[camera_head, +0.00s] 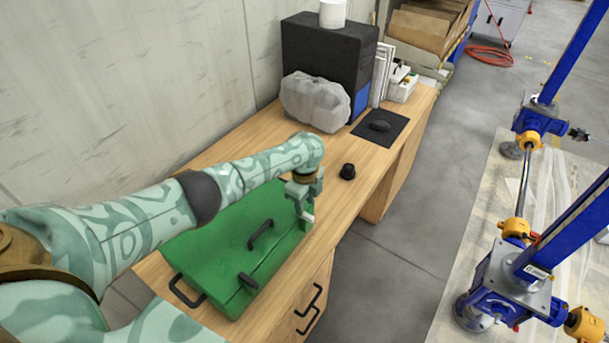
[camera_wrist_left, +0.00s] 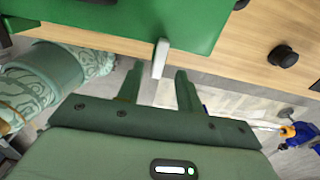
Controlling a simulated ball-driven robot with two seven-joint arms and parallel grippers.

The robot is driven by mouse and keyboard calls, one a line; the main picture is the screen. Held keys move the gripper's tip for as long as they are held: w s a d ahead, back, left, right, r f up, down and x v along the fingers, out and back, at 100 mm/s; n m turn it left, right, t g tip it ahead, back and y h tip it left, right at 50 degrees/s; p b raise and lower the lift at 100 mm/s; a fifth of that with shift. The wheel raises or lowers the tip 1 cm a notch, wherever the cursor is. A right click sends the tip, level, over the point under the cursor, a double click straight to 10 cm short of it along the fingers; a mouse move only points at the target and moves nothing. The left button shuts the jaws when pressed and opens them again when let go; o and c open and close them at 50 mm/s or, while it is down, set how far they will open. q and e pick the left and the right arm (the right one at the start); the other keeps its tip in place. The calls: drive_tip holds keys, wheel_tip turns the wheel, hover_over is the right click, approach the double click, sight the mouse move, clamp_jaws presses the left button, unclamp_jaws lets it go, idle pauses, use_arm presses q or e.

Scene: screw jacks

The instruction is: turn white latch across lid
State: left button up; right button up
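A green case with a closed lid (camera_head: 225,235) lies on the wooden table, with a black handle (camera_head: 260,234) on top. The left wrist view shows the lid's green edge (camera_wrist_left: 120,22) and the white latch (camera_wrist_left: 161,57), which sticks out past that edge. My left gripper (camera_head: 303,207) is at the case's right edge in the head view. In the left wrist view its two fingers (camera_wrist_left: 159,72) are apart, with the latch between their tips; I cannot tell whether they touch it. In the head view I cannot make out the latch behind the gripper. My right gripper is not in view.
A black knob (camera_head: 347,171) stands on the table beyond the gripper; it also shows in the left wrist view (camera_wrist_left: 283,56). A grey wrapped bundle (camera_head: 315,101), a black box (camera_head: 328,58) and a black mat (camera_head: 392,129) are farther back. Blue screw jacks (camera_head: 510,275) stand at right.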

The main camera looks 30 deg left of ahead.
sight(305, 213)
use_arm(q)
wheel_tip(305, 213, up, 12)
drive_tip(key=p, duration=0.4)
drive_tip(key=shift+r, duration=0.15)
